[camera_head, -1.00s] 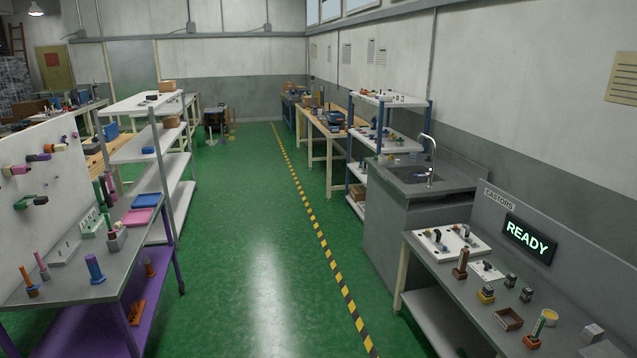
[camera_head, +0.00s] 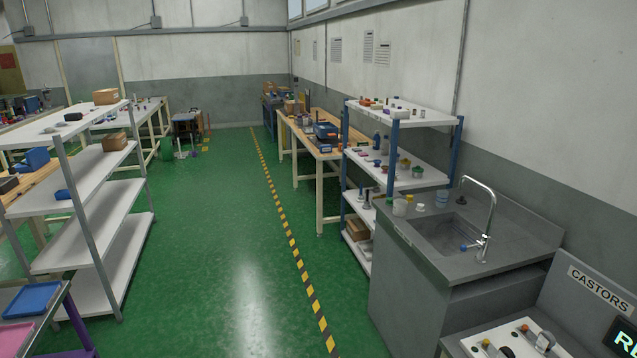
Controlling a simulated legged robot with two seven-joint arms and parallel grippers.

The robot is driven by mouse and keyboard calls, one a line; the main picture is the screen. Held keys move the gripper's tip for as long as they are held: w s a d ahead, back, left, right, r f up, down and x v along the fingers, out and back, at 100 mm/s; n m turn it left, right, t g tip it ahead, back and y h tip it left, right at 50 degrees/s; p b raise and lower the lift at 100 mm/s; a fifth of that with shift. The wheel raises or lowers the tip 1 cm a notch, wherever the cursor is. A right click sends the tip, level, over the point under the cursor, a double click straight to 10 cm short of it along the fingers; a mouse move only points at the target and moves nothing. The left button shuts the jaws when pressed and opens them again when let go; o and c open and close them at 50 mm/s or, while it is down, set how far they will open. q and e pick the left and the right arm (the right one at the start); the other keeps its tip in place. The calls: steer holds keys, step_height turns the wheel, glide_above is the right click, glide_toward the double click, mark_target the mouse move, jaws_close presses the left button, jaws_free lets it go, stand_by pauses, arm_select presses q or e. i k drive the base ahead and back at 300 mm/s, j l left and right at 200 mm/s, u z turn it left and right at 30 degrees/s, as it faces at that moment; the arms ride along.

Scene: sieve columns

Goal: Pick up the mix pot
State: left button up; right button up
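I cannot tell for certain which thing is the mix pot. Several small pots and jars stand ahead on the right. A pale cup (camera_head: 399,207) and a translucent bluish jar (camera_head: 442,198) stand on the sink counter's far edge. A small green pot (camera_head: 417,171) and a few other little containers stand on the middle shelf of the blue-posted rack (camera_head: 397,150). Neither of my grippers shows in the view.
The grey sink counter (camera_head: 520,240) with a tall tap (camera_head: 484,215) stands at the right, the castors bench at the lower right. A white shelf unit (camera_head: 105,205) stands left. The green floor (camera_head: 215,240) between is clear, with a striped line (camera_head: 285,225).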

mark_target(400, 206)
steer(key=i, duration=1.2)
steer(key=i+j+z, duration=0.1)
steer(key=i, duration=1.1)
steer(key=i+j+z, duration=0.1)
steer(key=i+z, duration=0.3)
steer(key=i+j+z, duration=0.2)
steer(key=i+z, duration=0.25)
steer(key=i+j+z, duration=0.25)
steer(key=z, duration=0.15)
steer(key=i+j+z, duration=0.3)
steer(key=j+z, duration=0.15)
steer(key=i+j+z, duration=0.3)
steer(key=i+j, duration=0.35)
steer(key=i, duration=0.05)
